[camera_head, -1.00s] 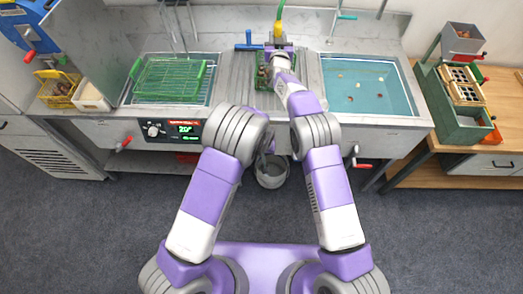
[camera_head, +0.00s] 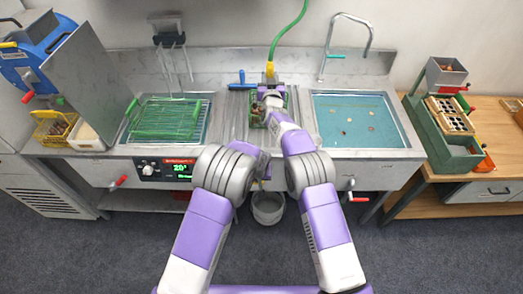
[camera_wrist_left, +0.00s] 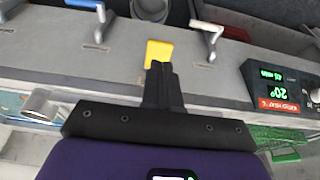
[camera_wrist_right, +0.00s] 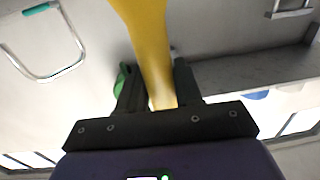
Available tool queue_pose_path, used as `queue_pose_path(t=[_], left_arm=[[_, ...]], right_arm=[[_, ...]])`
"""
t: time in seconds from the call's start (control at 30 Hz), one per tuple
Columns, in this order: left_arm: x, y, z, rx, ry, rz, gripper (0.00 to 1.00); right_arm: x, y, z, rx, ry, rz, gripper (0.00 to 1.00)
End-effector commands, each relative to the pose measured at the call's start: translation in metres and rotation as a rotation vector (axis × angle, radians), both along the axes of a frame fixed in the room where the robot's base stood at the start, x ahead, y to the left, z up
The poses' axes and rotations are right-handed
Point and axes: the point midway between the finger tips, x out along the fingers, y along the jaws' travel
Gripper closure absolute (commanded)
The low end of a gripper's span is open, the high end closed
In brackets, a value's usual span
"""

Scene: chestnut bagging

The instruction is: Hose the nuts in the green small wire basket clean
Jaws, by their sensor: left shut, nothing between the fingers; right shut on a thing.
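In the head view, my right gripper (camera_head: 270,88) is shut on the yellow hose nozzle (camera_head: 270,70), over the back of the middle counter. The nozzle (camera_wrist_right: 150,50) stands between both fingers in the right wrist view. The small green wire basket (camera_head: 285,97) with brown nuts (camera_head: 257,110) is on the counter below and partly hidden by my right gripper and forearm. My left gripper (camera_wrist_left: 162,68) is shut and empty, low at the counter's front. A yellow piece (camera_wrist_left: 158,50) lies just beyond its fingertips; I cannot tell whether they touch. No water spray is visible.
A basin with a green wire rack (camera_head: 165,117) is left, a water-filled sink (camera_head: 358,120) right. A blue-handled tool (camera_head: 240,80) lies behind the basket. A grey bucket (camera_head: 267,208) stands below. The green hose (camera_head: 287,35) rises from the nozzle.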

Motion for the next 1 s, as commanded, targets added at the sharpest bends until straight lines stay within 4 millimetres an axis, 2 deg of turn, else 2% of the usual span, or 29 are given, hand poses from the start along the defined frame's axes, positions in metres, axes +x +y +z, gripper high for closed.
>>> queue_pose_path(t=[0.03, 0.2, 0.6, 0.77, 1.0], left_arm=[[0.011, 0.0, 0.01, -0.003, -0.005, 0.002, 1.0], [0.031, 0.0, 0.03, 0.0, 0.0, 0.001, 1.0], [0.034, 0.001, 0.033, 0.001, 0.002, 0.001, 1.0], [0.037, 0.001, 0.022, 0.002, 0.004, 0.002, 1.0], [0.05, 0.002, -0.024, 0.003, 0.005, 0.002, 1.0]], right_arm=[[0.0, 0.0, 0.001, 0.0, -0.002, 0.0, 1.0], [0.0, 0.0, 0.001, 0.0, -0.002, 0.0, 1.0], [0.0, 0.0, 0.001, 0.0, -0.002, 0.0, 1.0], [0.0, 0.0, 0.001, 0.0, -0.002, 0.0, 1.0], [0.0, 0.0, 0.001, 0.0, -0.002, 0.0, 1.0]])
